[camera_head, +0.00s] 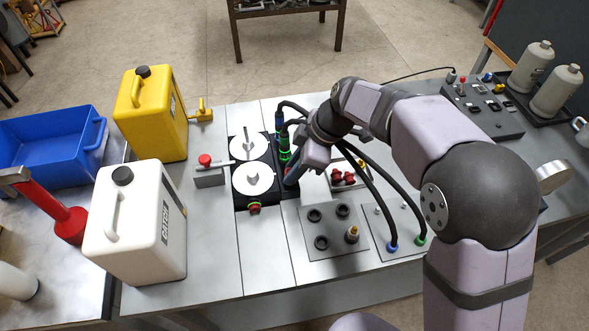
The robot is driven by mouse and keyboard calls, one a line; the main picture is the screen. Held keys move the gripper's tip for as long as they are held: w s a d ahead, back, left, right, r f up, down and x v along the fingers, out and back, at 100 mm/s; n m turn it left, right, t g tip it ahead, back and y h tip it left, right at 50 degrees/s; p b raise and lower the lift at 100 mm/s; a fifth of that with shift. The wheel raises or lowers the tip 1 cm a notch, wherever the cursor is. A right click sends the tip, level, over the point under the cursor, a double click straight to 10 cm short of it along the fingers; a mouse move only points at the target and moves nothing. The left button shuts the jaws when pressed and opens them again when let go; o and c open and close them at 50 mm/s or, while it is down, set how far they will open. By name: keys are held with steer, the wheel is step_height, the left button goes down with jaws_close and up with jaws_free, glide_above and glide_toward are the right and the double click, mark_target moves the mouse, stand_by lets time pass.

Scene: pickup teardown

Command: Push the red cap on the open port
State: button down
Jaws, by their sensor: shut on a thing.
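My gripper (291,181) points down and left at the right edge of the black block with white discs (252,178). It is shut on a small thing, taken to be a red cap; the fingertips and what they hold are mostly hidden. I cannot make out the open port by the gripper, or whether cap and port touch. One red cap (254,207) sits at the block's front edge. Other red caps (342,178) lie together on a light tray right of my gripper.
Black hoses with green collars (284,155) stand close behind the gripper. Two more hoses arch down to a plate (405,228) at the right. A grey plate with dark round holes (318,246) lies in front. White (140,250) and yellow (135,125) canisters stand left.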

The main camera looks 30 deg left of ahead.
steer(key=shift+s+d+f+b, duration=0.15)
steer(key=shift+d+f+b, duration=0.1)
steer(key=shift+f, duration=0.45)
steer(key=shift+s+d+f+b, duration=0.15)
steer(key=shift+d+f, duration=0.1)
steer(key=shift+f, duration=0.4)
steer(key=shift+r, duration=0.1)
steer(key=shift+w+a+r+h+p, duration=0.15)
steer(key=shift+a+r+p, duration=0.1)
steer(key=shift+r+p, duration=0.4)
steer(key=shift+w+a+r+h+p, duration=0.15)
steer(key=shift+a+r+p, duration=0.05)
steer(key=shift+r+p, duration=0.4)
steer(key=shift+a+r+p, duration=0.1)
steer(key=shift+r+p, duration=0.35)
steer(key=shift+r, duration=0.75)
steer(key=shift+f+b, duration=0.25)
steer(key=shift+b, duration=0.1)
steer(key=shift+f+b, duration=0.35)
steer(key=shift+f+b, duration=0.65)
steer(key=shift+f, duration=0.05)
